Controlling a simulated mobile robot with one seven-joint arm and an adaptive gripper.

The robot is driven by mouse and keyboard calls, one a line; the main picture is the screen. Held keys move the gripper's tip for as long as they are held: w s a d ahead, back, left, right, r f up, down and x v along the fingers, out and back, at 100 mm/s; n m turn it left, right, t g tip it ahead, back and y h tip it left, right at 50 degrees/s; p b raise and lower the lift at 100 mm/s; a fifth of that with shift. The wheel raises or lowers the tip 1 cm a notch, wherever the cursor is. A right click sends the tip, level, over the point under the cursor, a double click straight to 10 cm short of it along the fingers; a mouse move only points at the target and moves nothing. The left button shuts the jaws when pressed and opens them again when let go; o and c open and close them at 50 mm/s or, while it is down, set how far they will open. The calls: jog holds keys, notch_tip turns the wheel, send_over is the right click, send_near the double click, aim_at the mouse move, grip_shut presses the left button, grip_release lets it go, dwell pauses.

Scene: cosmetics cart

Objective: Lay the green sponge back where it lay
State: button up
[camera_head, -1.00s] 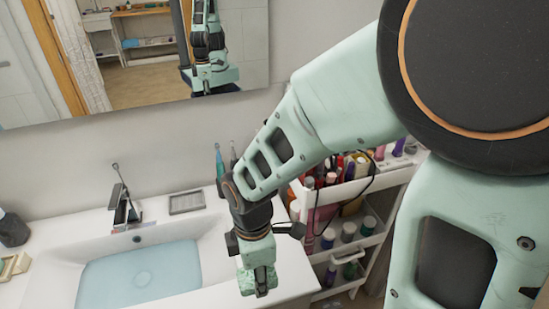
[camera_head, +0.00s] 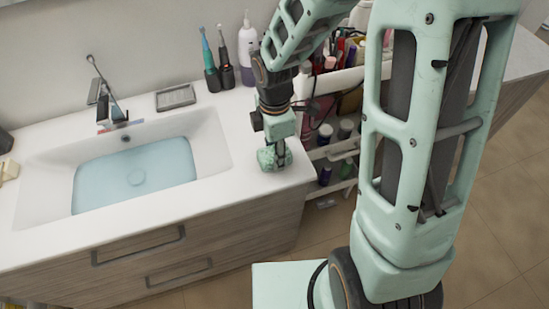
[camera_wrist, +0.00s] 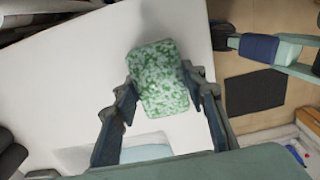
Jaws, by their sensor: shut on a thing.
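The green sponge (camera_head: 266,160) is a speckled light-green block at the right end of the white sink counter in the head view. It also shows in the wrist view (camera_wrist: 160,78), between the two fingers. My gripper (camera_head: 276,155) is shut on the sponge. In the wrist view my gripper (camera_wrist: 165,103) has a finger on each side of it. The sponge is at or just above the counter top; I cannot tell whether it touches. Part of it is hidden behind the gripper in the head view.
The filled basin (camera_head: 135,175) lies left of the gripper. A grey soap dish (camera_head: 176,97), toothbrush holders (camera_head: 212,78) and a white bottle (camera_head: 247,50) stand along the back. The cosmetics cart (camera_head: 345,80) is to the right. Bare counter (camera_head: 235,125) surrounds the sponge.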

jog(key=shift+f, duration=0.4)
jog(key=shift+f, duration=0.15)
jog(key=o, duration=1)
jog(key=shift+w+r, duration=0.1)
jog(key=shift+r, duration=0.5)
notch_tip(320, 180, up, 11)
jog(key=shift+r+p, duration=0.1)
jog(key=shift+p, duration=0.25)
